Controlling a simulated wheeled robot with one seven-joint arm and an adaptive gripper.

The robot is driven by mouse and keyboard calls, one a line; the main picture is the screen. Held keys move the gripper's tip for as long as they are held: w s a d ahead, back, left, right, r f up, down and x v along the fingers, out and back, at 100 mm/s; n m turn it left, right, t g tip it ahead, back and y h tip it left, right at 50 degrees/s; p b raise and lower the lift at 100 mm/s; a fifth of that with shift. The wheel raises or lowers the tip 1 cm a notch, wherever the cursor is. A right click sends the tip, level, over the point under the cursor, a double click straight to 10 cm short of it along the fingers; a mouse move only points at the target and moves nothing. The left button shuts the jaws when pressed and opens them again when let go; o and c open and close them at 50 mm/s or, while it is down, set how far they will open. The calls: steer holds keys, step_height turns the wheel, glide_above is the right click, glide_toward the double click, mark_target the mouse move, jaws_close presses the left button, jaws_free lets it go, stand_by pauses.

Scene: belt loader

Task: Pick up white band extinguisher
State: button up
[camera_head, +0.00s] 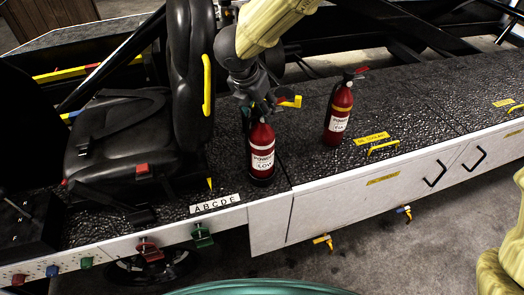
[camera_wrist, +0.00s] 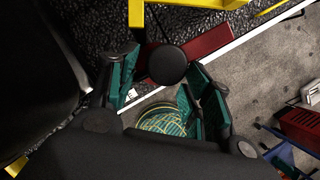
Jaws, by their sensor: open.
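The white band extinguisher (camera_head: 261,134) is a red cylinder with a pale band and a white label ending in "LOW". It stands upright on the black textured deck, right of the seat. My gripper (camera_head: 257,106) is directly above it, over its top, and hides its handle and valve. In the wrist view my gripper (camera_wrist: 165,84) shows teal-padded fingers spread apart. A dark round part and a dark red bar (camera_wrist: 205,43) show near the fingertips; I cannot tell whether the fingers touch the extinguisher.
A yellow handle (camera_head: 384,147) lies on the deck near the right extinguisher.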

steer(key=shift+w+d+f+p, duration=0.3)
steer(key=shift+d+f+p, duration=0.1)
steer(key=shift+f+p, duration=0.2)
steer(key=x, duration=0.3)
steer(key=shift+w+a+p, duration=0.1)
steer(key=shift+w+p, duration=0.1)
steer(key=shift+p, duration=0.15)
steer(key=shift+s+r, duration=0.1)
steer(key=shift+s, duration=0.1)
steer(key=shift+c, duration=1.2)
steer(key=shift+w, duration=0.1)
jaws_close()
